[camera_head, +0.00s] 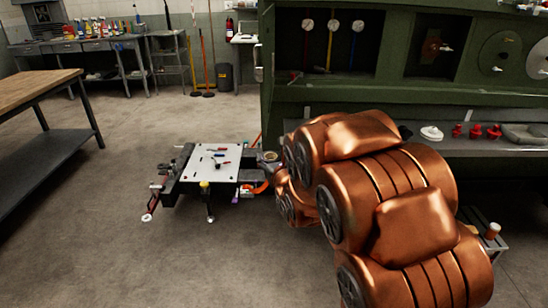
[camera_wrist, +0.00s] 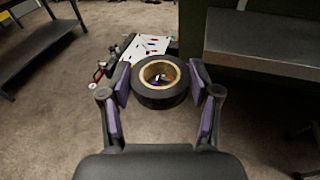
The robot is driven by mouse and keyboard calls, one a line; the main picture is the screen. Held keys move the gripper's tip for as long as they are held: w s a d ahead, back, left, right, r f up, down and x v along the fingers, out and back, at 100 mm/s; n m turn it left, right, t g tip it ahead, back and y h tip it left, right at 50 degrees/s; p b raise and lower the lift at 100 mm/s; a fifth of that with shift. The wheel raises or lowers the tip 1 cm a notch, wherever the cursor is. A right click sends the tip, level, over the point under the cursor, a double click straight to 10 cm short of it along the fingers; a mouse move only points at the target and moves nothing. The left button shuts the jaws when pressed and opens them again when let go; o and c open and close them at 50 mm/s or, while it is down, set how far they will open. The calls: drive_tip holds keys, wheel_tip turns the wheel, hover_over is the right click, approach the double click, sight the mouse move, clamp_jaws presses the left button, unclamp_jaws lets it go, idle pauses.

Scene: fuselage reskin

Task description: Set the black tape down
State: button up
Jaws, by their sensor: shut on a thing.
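The black tape (camera_wrist: 159,98) is a thick black roll with a tan inner core, seen in the wrist view between my two purple-padded fingers. My gripper (camera_wrist: 161,84) is shut on it from both sides and holds its open ring facing up toward the camera. In the head view the tape (camera_head: 269,157) is small, at the end of my copper-coloured arm, by the right edge of a white-topped cart (camera_head: 222,151). My gripper's fingers are mostly hidden behind my arm there. I cannot tell how high the tape is above the floor.
Several small tools lie on the cart's white top. A green machine (camera_head: 400,98) with a grey ledge (camera_head: 345,121) stands on the right. A wooden-topped table (camera_head: 35,88) is at the left. The grey floor (camera_head: 110,220) between table and cart is open.

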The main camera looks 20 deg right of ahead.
drive_tip(key=shift+s+a+r+n+y+p, duration=0.15)
drive_tip(key=shift+a+n+y+p, duration=0.25)
drive_tip(key=shift+a+n+y, duration=0.7)
drive_tip(key=shift+s+a+r+n+y, duration=0.1)
drive_tip(key=shift+a+r+n+y, duration=0.15)
drive_tip(key=shift+y, duration=0.25)
drive_tip(key=shift+s+a+r+n+y, duration=0.1)
drive_tip(key=shift+a+n+y, duration=0.05)
drive_tip(key=shift+a+y, duration=0.3)
